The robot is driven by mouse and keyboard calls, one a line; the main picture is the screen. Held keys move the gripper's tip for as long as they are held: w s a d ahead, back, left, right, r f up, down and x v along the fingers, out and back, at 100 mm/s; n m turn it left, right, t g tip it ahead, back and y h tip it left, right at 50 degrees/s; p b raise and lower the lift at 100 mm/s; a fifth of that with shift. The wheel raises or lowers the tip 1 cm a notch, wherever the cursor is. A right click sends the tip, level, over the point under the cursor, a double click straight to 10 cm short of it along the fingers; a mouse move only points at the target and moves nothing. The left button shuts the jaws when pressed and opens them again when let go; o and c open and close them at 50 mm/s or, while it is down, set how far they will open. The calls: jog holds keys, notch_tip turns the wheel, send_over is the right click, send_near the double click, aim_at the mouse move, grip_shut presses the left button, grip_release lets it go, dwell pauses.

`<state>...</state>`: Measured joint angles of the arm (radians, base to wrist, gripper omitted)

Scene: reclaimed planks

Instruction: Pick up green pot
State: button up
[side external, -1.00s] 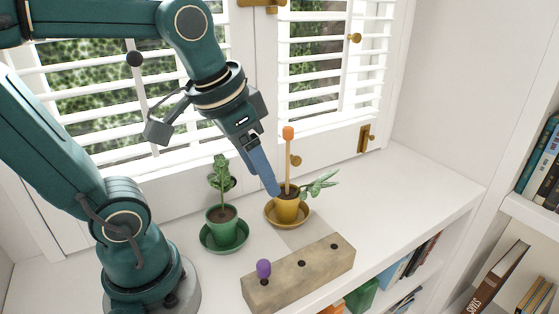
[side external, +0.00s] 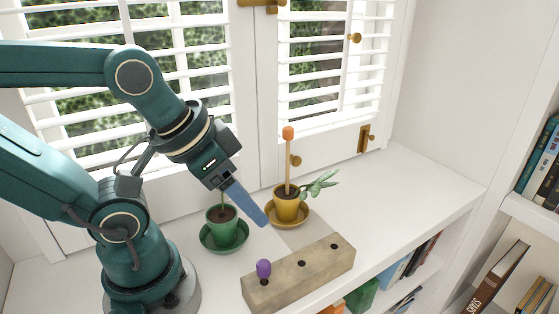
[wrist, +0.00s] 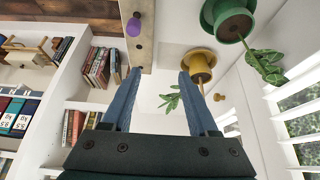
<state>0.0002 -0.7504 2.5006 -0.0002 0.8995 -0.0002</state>
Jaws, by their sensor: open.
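The green pot (side external: 221,224) holds a plant and stands in a green saucer (side external: 224,246) on the white sill; the plant's leaves are hidden behind my arm in the side view. In the wrist view the green pot (wrist: 233,20) is at the upper right, with its leaves (wrist: 266,68) to its lower right. My gripper (side external: 264,222) is in the air to the right of the green pot in the side view, pointing down to the right. In the wrist view its blue fingers (wrist: 159,72) are apart with nothing between them.
A yellow pot (side external: 286,209) with a plant and an orange-tipped stick (side external: 288,150) stands right of my gripper. A wooden block (side external: 290,280) with a purple-topped peg (side external: 264,268) lies in front. Shutters (side external: 180,65) stand behind. Bare sill (side external: 400,190) lies to the right.

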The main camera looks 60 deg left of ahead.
jog(key=o, duration=0.6)
jog(key=shift+o, duration=0.2)
jog(key=shift+r, duration=0.1)
notch_tip(320, 180, up, 4)
jog(key=r+m+g, duration=0.1)
jog(key=g, duration=0.5)
send_over(222, 217)
jog(key=f, duration=1.7)
jog(key=shift+s+d+f, duration=0.1)
jog(key=shift+d+f, duration=0.1)
jog(key=shift+d, duration=0.1)
